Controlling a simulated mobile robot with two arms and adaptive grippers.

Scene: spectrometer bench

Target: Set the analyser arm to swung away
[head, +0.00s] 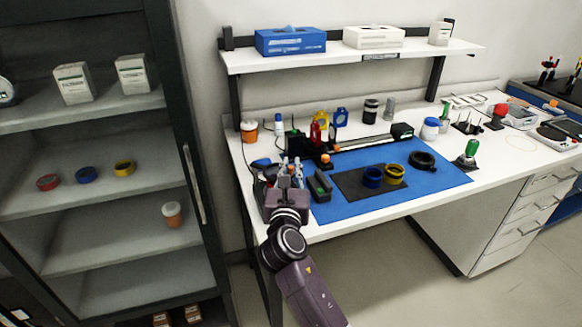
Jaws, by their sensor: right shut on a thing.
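A dark optical rail setup stands at the back of the blue mat (430,186), with a red part (315,133) near its left end and a black block with a green spot (402,131) at its right end. An orange-topped knob (325,159) sits in front of the red part. I cannot tell for sure which part is the analyser arm. My right gripper (290,178) is at the mat's left edge, left of and nearer than the knob. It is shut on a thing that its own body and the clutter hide. My left gripper is out of view.
A dark green-grey object (320,186) lies close right of my gripper. A blue ring (372,177) and a yellow ring (395,174) sit on a dark pad. A shelf (350,58) spans above the bench. An open cabinet (90,200) stands left.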

